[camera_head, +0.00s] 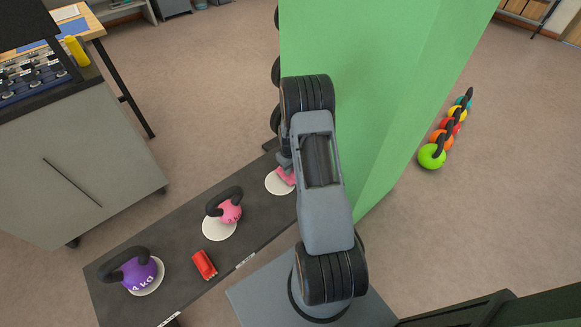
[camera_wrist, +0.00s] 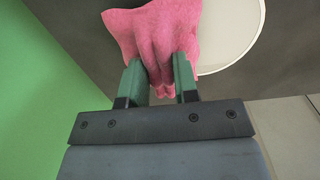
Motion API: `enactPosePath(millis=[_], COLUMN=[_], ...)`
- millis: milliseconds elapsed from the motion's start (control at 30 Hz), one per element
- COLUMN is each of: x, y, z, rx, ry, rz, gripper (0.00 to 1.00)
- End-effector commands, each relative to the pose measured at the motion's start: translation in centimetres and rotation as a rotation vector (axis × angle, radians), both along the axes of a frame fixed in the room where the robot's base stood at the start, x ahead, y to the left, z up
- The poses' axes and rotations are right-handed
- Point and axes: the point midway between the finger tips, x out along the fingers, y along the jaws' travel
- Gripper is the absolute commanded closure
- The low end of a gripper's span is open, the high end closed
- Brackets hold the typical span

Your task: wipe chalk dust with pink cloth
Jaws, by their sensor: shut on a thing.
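The pink cloth (camera_wrist: 150,35) is bunched between the two green fingers of my gripper (camera_wrist: 160,78) in the wrist view, and my gripper is shut on it. In the head view a small part of the cloth (camera_head: 287,176) shows beside my arm, over a white round patch (camera_head: 275,184) on the dark rubber platform (camera_head: 190,235). The white patch also shows in the wrist view (camera_wrist: 225,45), to the right of the cloth and partly under it. Whether the cloth touches the platform is hard to tell. My arm hides most of the gripper in the head view.
A pink kettlebell (camera_head: 230,211) and a purple kettlebell (camera_head: 138,272) stand on white patches along the platform. A red object (camera_head: 204,264) lies near its front edge. A green wall or pillar (camera_head: 370,90) rises close behind my arm. A grey cabinet (camera_head: 70,170) stands left.

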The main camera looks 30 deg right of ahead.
Motion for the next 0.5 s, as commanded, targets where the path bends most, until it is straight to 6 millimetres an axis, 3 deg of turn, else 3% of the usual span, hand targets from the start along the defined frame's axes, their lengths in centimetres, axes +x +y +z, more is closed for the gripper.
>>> enactPosePath(millis=[500], x=[0.0], y=[0.0], z=[-1.6], rx=[0.000], ry=[0.000], rz=[0.000], gripper=[0.99])
